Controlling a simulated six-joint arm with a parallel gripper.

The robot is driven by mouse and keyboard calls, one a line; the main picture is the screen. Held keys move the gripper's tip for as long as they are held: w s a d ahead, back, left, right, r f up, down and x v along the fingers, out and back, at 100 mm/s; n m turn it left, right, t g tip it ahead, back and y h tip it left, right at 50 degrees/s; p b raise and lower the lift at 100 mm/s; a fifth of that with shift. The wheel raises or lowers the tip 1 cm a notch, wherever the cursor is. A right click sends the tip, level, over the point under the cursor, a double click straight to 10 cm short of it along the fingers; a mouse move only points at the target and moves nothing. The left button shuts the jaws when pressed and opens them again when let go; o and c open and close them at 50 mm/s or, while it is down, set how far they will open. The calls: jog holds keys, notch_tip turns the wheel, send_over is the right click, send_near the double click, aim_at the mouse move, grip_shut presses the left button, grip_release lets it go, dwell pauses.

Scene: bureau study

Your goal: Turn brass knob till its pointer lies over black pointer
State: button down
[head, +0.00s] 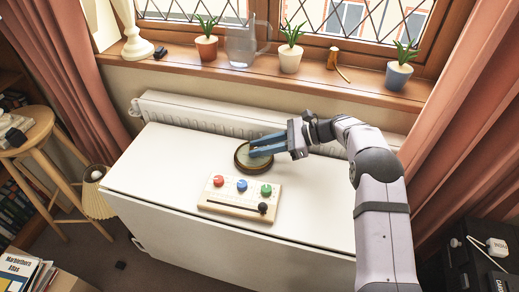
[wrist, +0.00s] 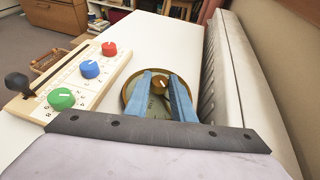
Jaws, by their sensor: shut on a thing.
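A round dial with a dark rim (head: 241,165) and a pale face lies on the white table; it also shows in the wrist view (wrist: 128,92). The brass knob (wrist: 160,84) stands at the middle of the dial, between the tips of my gripper's blue fingers. My gripper (head: 251,148) reaches in from the right over the dial and is shut on the knob; its fingers show in the wrist view (wrist: 161,82). In the head view the fingers hide the knob. The brass pointer and the black pointer cannot be made out in either view.
A wooden board (head: 225,206) with red, blue and green knobs and a black-knobbed lever (head: 263,207) lies in front of the dial. A white radiator (head: 200,115) runs close behind the table. The table's left part (head: 155,165) is clear.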

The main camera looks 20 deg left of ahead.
jog(key=shift+n+g+b, duration=0.3)
jog(key=shift+n+g, duration=0.2)
jog(key=shift+g, duration=0.1)
jog(key=c, duration=1.5)
grip_release()
jog(key=shift+w, duration=0.1)
jog(key=shift+v, duration=3.65)
jog(key=shift+a+r, duration=0.1)
jog(key=shift+r, duration=0.05)
